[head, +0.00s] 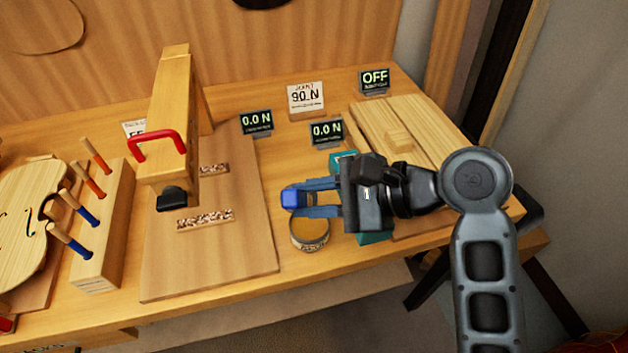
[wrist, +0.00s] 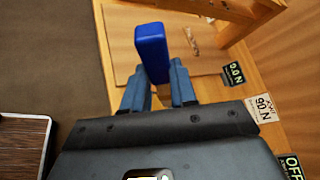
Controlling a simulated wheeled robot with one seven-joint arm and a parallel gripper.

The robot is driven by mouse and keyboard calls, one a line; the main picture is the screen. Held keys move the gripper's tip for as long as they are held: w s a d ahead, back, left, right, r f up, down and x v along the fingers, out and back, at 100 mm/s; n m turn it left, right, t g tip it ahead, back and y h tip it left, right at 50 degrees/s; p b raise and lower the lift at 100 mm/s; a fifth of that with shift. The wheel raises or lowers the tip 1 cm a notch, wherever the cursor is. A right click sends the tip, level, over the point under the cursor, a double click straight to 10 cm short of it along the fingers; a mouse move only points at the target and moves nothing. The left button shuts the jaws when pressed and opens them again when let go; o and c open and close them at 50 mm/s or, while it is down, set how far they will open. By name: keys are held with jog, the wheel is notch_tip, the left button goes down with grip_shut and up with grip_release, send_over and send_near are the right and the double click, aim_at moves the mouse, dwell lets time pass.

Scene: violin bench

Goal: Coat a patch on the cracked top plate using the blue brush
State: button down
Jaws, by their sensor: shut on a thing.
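My gripper (head: 300,197) is shut on a blue block-shaped piece (head: 291,197), which looks like the handle of the blue brush. It also stands between the fingers in the wrist view (wrist: 152,52). Its bristle end is hidden. The gripper is above and beside a small round pot (head: 310,234) with amber contents. A pale violin plate with f-holes (head: 22,215) lies at the far left; I cannot make out a crack in it. Pale boards with a small wooden block (head: 425,118) lie at the right. I cannot tell which piece is the patch.
A rack (head: 105,230) holds several red-and-blue-ended sticks at left. A wooden press with a red handle (head: 157,145) stands over a brown board (head: 240,250) with two speckled strips. Displays, such as the OFF display (head: 374,82), line the back. Teal parts show under my gripper.

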jog(key=shift+f, duration=2.55)
jog(key=shift+f, duration=0.45)
jog(key=shift+r, duration=3.55)
